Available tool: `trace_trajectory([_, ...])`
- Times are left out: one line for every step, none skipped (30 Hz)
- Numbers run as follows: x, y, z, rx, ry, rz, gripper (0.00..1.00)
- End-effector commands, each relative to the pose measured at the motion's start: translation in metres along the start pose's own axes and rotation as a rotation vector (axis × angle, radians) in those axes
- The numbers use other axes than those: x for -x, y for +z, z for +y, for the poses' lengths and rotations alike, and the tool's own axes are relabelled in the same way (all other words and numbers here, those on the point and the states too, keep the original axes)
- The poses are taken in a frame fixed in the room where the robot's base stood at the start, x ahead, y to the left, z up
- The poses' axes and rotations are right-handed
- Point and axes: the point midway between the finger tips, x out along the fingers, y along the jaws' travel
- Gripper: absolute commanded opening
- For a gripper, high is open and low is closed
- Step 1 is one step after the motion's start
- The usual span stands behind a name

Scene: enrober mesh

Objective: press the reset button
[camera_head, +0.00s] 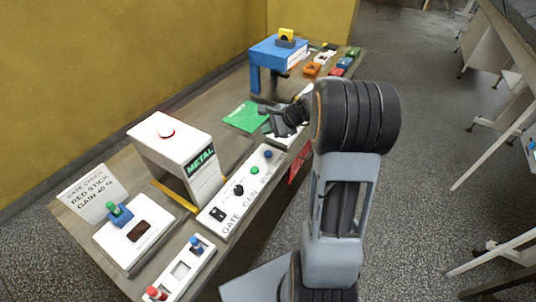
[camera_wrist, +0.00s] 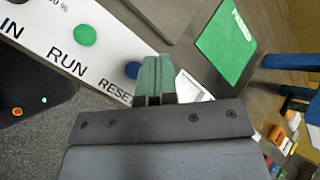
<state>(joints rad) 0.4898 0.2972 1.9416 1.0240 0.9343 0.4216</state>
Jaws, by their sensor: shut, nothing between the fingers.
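The reset button is a round blue button (camera_wrist: 131,69) by the word RESET on a white control panel (camera_wrist: 62,22). In the head view the blue button (camera_head: 267,153) is at the far end of the panel (camera_head: 222,229), past a green button and a black knob. My gripper (camera_head: 265,115) is shut and empty over the bench, beyond the blue button in the head view.
The green RUN button (camera_wrist: 84,35) is along the same panel. A white METAL box (camera_head: 172,143) with a red top button stands left of the panel. A green PASS mat (camera_head: 245,117) lies beyond. A blue stand (camera_head: 277,51) and several small coloured blocks are at the far end.

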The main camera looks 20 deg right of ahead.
Motion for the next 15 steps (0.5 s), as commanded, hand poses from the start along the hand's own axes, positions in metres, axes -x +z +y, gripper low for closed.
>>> trace_trajectory([-0.006,-0.004,0.004,-0.001,0.001,0.000,0.00])
trace_trajectory([-0.008,-0.006,0.006,-0.001,0.001,0.000,0.00])
trace_trajectory([-0.011,-0.008,0.008,-0.001,0.001,0.000,0.00])
trace_trajectory([-0.013,-0.010,0.010,-0.001,0.001,0.000,0.00])
trace_trajectory([-0.016,-0.011,0.012,-0.001,0.001,0.000,0.00])
trace_trajectory([-0.019,-0.014,0.014,-0.001,0.002,0.000,0.00])
trace_trajectory([-0.022,-0.016,0.016,0.000,0.002,0.000,0.00])
trace_trajectory([-0.025,-0.018,0.018,0.000,0.002,-0.001,0.00])
trace_trajectory([-0.028,-0.021,0.021,0.000,0.002,-0.001,0.00])
trace_trajectory([-0.031,-0.023,0.023,0.000,0.002,-0.001,0.00])
trace_trajectory([-0.034,-0.025,0.025,-0.001,0.001,-0.001,0.00])
trace_trajectory([-0.037,-0.027,0.027,-0.001,0.001,0.000,0.00])
trace_trajectory([-0.040,-0.029,0.029,-0.001,0.001,0.000,0.00])
trace_trajectory([-0.043,-0.031,0.031,-0.001,0.000,0.000,0.00])
trace_trajectory([-0.045,-0.033,0.033,-0.001,0.000,0.000,0.00])
